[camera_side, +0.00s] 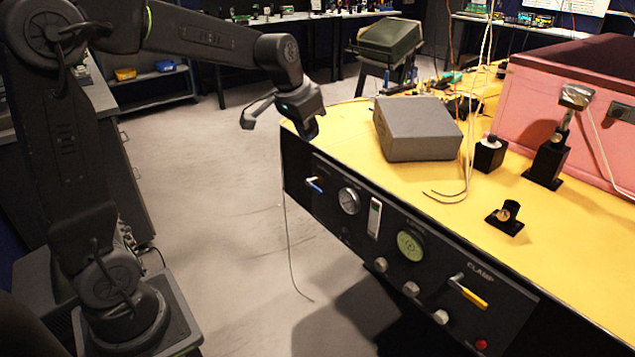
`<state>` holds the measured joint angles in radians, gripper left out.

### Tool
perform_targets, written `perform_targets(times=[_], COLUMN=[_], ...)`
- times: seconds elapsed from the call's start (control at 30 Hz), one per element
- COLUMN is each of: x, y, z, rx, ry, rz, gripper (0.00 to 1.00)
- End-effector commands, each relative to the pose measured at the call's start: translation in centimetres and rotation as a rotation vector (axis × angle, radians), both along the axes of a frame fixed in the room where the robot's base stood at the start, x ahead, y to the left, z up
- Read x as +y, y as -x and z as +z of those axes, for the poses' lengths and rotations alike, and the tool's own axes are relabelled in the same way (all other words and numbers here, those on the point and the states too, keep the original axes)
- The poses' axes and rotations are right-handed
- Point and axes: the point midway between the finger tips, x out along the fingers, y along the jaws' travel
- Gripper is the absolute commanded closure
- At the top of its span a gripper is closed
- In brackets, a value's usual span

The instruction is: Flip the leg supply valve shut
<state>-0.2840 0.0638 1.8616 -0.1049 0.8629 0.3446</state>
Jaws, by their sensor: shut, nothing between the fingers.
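A small valve with a blue-tipped lever (314,185) sits at the left end of the black front panel (335,225). Its lever slants down to the right; the label by it is too small to read. A second valve with a yellow lever (468,292) sits at the right of the panel, by the word CLAMP, and also slants down to the right. My gripper (312,134) is shut and empty. It appears above the blue lever in the picture, near the table's left corner, apart from the lever. Its fingertips are dark and partly hidden.
The panel also carries a round gauge (349,201), a greenish dial (410,245), several knobs and a red button (481,345). A grey box (416,128), black mounts and a pink case (570,110) stand on the yellow tabletop (590,250). A cable hangs left of the panel over open floor.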

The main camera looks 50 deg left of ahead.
Motion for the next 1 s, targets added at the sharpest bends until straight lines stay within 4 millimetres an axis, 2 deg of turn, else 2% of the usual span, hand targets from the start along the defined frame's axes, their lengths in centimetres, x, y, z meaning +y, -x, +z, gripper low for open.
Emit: perform_targets(times=[0.03, 0.2, 0.33, 0.5, 0.7, 1.0], x=[1.5, 6.0, 9.5, 13.0, 15.0, 15.2], y=[-1.6, -5.8, -8.3, -10.2, -11.1, -11.1], z=[-1.1, -4.3, -7.3, -10.8, -12.8, -13.0], rx=[0.015, 0.039, 0.055, 0.069, 0.074, 0.075], ry=[0.003, 0.008, 0.013, 0.019, 0.023, 0.024], rz=[0.006, 0.005, 0.006, 0.005, 0.004, 0.003], gripper=[1.00, 1.00, 1.00, 1.00, 1.00, 1.00])
